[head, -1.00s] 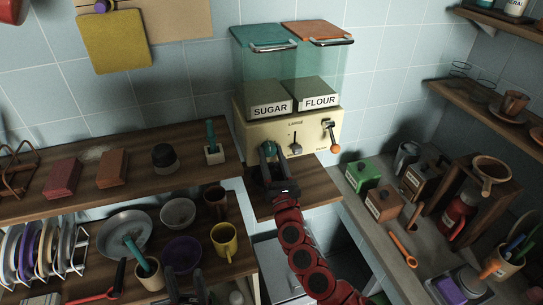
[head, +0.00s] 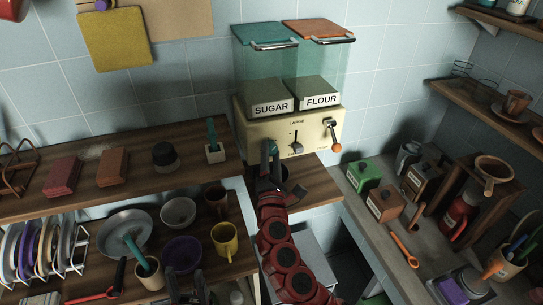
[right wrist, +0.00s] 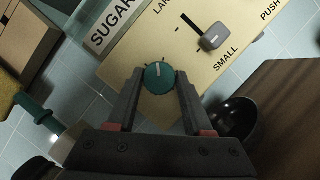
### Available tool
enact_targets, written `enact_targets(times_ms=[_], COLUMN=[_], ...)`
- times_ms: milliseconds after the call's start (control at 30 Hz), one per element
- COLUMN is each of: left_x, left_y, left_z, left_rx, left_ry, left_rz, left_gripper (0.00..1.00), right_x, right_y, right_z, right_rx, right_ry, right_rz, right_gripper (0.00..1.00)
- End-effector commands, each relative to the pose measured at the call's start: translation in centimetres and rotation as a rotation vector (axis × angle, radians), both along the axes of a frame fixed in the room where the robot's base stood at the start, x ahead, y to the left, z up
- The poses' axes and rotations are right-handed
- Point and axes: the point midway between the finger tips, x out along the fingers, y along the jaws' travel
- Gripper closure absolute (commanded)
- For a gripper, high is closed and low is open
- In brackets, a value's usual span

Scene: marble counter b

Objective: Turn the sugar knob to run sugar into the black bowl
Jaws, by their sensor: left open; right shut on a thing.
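The dispenser (head: 256,131) is a cream box with a SUGAR bin (head: 270,105) and a FLOUR bin (head: 320,100) above. The teal sugar knob (right wrist: 159,77) is on its front, with a pale pointer line on its face. My right gripper (head: 271,154) is shut on the knob, one finger on each side in the right wrist view. The black bowl (right wrist: 237,119) is below the front panel, right of the fingers; its inside looks dark. In the head view the gripper mostly hides the bowl. My left gripper (head: 187,287) is open and empty at the bottom edge.
A size slider (right wrist: 214,37) and an orange-tipped lever (head: 336,146) are right of the knob. A wooden shelf (head: 120,185) at left holds bricks and a jar; dishes stand below. Canisters (head: 385,203) stand on the right counter.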

Motion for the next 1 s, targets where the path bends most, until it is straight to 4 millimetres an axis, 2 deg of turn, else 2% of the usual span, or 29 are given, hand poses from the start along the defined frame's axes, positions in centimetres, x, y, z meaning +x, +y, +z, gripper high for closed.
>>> enact_targets(times_ms=[567,1000], left_x=[0.0,0.0], left_y=[0.0,0.0], left_z=[-1.7,-3.8], left_rx=[0.0,0.0], left_ry=[0.0,0.0], left_rz=[0.0,0.0], left_gripper=[0.5,0.5], right_x=[-0.1,-0.1], right_y=[0.2,0.1], right_z=[0.2,0.3], right_rx=[0.525,0.921], right_ry=[0.169,0.297], right_rz=[0.002,-0.001], right_gripper=[1.0,1.0])
